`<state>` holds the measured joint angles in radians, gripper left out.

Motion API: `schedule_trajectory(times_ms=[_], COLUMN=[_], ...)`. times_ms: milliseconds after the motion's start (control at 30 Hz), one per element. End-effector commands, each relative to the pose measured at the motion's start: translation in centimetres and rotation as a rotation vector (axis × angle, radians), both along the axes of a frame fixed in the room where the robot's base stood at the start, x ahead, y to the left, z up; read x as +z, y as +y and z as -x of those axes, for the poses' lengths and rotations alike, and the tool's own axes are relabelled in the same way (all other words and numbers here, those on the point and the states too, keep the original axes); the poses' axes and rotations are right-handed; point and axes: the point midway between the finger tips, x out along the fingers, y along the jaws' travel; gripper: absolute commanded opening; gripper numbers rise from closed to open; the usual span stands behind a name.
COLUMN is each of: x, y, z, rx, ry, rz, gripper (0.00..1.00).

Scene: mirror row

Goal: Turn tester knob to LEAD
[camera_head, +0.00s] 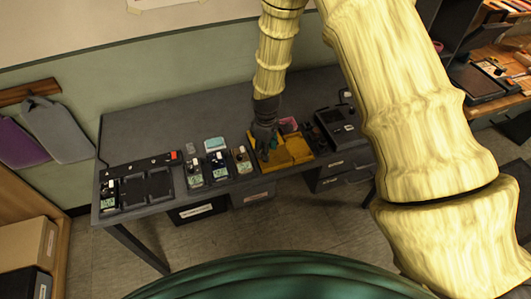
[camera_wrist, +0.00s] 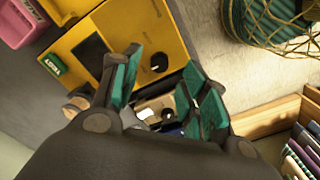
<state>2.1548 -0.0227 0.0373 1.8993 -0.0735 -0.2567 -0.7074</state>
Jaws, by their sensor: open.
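The yellow tester (camera_head: 294,153) lies on the grey desk, partly hidden by my gripper. In the wrist view the yellow tester (camera_wrist: 88,24) has a dark screen and a green label. A small black round knob (camera_wrist: 159,62) shows on its yellow face, just beyond and between my fingertips. My gripper (camera_head: 264,150) is over the left part of the tester. In the wrist view my gripper (camera_wrist: 163,85) has its teal-padded fingers apart, with nothing held between them. I cannot tell whether a finger touches the knob. The knob's markings and setting are not readable.
Several small meters (camera_head: 216,165) stand left of the tester on the desk (camera_head: 150,115). A dark device (camera_head: 340,124) stands to its right. A pink object (camera_wrist: 20,18) lies behind the tester. A dark panel (camera_head: 146,188) lies at the desk's left end.

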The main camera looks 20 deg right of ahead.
Motion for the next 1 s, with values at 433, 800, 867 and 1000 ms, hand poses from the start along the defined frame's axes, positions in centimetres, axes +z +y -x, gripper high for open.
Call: schedule_trajectory(times_ms=[433, 800, 867, 1000], x=[-3.4, -3.8, -3.8, -3.8], y=[0.1, 0.1, 0.1, 0.1], z=[0.0, 0.0, 0.0, 0.0], rx=[0.001, 0.002, 0.002, 0.002], ry=[-0.001, -0.001, -0.001, -0.001], rz=[-0.001, 0.000, 0.000, 0.000], gripper=[0.44, 0.44, 0.35, 0.09])
